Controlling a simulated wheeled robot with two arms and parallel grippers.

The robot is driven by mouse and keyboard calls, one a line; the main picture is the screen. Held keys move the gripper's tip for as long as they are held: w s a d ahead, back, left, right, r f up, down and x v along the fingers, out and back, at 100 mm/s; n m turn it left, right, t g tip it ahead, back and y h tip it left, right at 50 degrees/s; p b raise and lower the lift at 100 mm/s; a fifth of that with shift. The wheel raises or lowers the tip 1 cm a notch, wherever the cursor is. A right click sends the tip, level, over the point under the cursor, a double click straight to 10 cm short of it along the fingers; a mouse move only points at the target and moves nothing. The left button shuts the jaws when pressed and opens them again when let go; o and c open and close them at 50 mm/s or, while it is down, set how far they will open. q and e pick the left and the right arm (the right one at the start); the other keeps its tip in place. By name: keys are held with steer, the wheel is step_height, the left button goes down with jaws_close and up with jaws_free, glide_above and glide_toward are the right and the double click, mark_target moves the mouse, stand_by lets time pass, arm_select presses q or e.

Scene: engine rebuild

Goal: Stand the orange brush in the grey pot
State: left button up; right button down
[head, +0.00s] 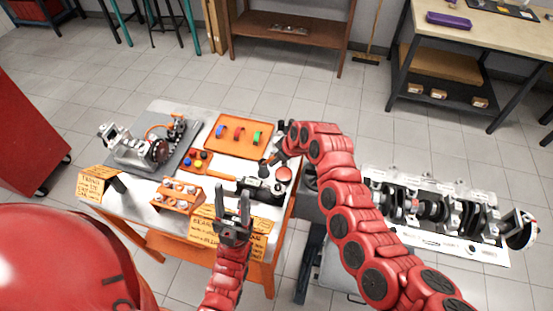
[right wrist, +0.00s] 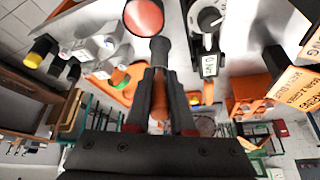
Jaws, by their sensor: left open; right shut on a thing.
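My right gripper (head: 267,162) reaches down over the right part of the work table. In the right wrist view its fingers (right wrist: 159,74) are shut on the orange brush (right wrist: 159,98), whose orange part shows between them. A dark grey piece extends beyond the fingertips, close to a round salmon-red disc (right wrist: 143,16). This disc also shows in the head view (head: 284,174), right of the gripper. I cannot make out the grey pot with certainty. My left gripper (head: 232,207) is open and empty above the table's front edge, pointing away from me.
A black dial tool (head: 262,188) with an orange handle lies in front of the right gripper. An orange tray (head: 238,133) with coloured parts lies behind it. An orange rack (head: 177,196) and a metal assembly (head: 150,148) occupy the left. An engine block (head: 435,211) stands to the right.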

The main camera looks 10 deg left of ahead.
steer(key=c, duration=0.8)
jaws_free()
steer(key=shift+r, duration=0.1)
steer(key=shift+r+p, duration=0.35)
steer(key=shift+p, duration=0.1)
steer(key=p+v, duration=0.4)
steer(key=shift+a+r, duration=0.15)
steer(key=shift+r, duration=0.25)
steer(key=p+v, duration=0.4)
steer(key=v, duration=0.3)
steer(key=shift+s+d+r, duration=0.15)
steer(key=shift+d+r, duration=0.05)
steer(key=shift+d, duration=0.15)
